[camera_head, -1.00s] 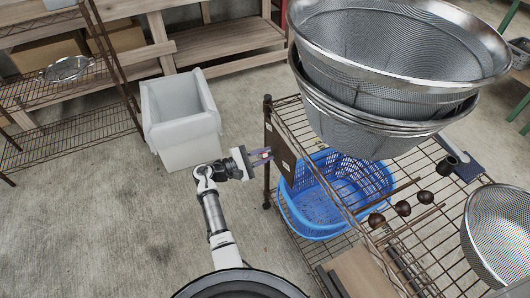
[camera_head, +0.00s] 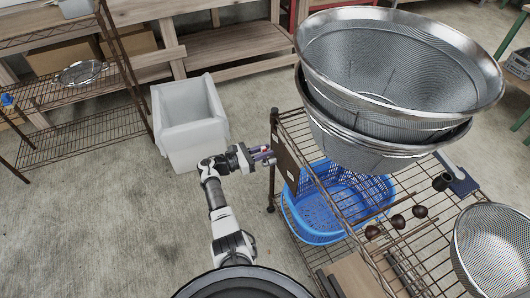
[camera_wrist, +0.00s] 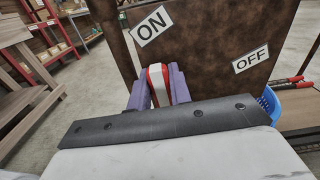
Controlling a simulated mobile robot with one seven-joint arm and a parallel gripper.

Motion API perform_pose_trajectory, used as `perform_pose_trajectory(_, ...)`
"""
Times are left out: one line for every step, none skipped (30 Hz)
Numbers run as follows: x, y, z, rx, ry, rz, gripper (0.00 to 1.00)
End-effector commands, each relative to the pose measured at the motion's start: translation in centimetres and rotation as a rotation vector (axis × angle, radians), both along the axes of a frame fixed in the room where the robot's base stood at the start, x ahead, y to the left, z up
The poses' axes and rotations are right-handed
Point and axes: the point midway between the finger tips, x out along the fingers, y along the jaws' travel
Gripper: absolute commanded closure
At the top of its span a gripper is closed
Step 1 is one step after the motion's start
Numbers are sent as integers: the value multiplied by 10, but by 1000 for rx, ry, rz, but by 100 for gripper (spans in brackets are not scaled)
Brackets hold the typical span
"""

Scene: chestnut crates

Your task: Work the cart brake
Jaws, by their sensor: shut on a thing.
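The cart's brown brake panel (camera_head: 288,166) hangs at the left end of the wire cart. In the wrist view the panel (camera_wrist: 215,75) carries a white ON label (camera_wrist: 152,25) at upper left and a white OFF label (camera_wrist: 251,58) at right. A brake lever with a red edge and a pale face (camera_wrist: 157,84) stands in front of the panel, below the ON label and left of OFF. My gripper (camera_head: 266,154) is shut on this lever, with a purple finger on each side in the wrist view (camera_wrist: 158,92). The lever's base is hidden.
The wire cart (camera_head: 343,216) carries stacked mesh strainers (camera_head: 400,75), and a blue basket (camera_head: 318,228) is lower down. A white bin (camera_head: 190,135) stands just behind my arm. A wire shelf (camera_head: 85,135) is at left. The concrete floor at lower left is clear.

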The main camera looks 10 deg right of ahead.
Motion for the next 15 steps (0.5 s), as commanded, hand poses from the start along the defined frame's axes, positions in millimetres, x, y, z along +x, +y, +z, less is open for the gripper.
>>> perform_pose_trajectory(1, 1, 0, -3, 17, 1, 100)
perform_pose_trajectory(2, 1, 0, -5, 24, 1, 100)
perform_pose_trajectory(3, 1, 0, -6, 31, 1, 100)
perform_pose_trajectory(3, 1, 0, -7, 37, 1, 100)
perform_pose_trajectory(3, 1, 0, -8, 42, 1, 100)
perform_pose_trajectory(3, 1, 0, -9, 48, 1, 100)
perform_pose_trajectory(4, 1, -1, -9, 51, 1, 100)
perform_pose_trajectory(4, 1, -1, -9, 54, 1, 100)
perform_pose_trajectory(4, 1, -1, -10, 56, 1, 100)
perform_pose_trajectory(4, 1, -1, -10, 58, 2, 100)
perform_pose_trajectory(4, 2, -1, -10, 59, 2, 100)
perform_pose_trajectory(4, 2, -1, -10, 59, 2, 100)
perform_pose_trajectory(4, 2, -1, -11, 60, 2, 100)
perform_pose_trajectory(4, 2, -1, -11, 60, 2, 100)
perform_pose_trajectory(4, 2, -1, -10, 59, 2, 100)
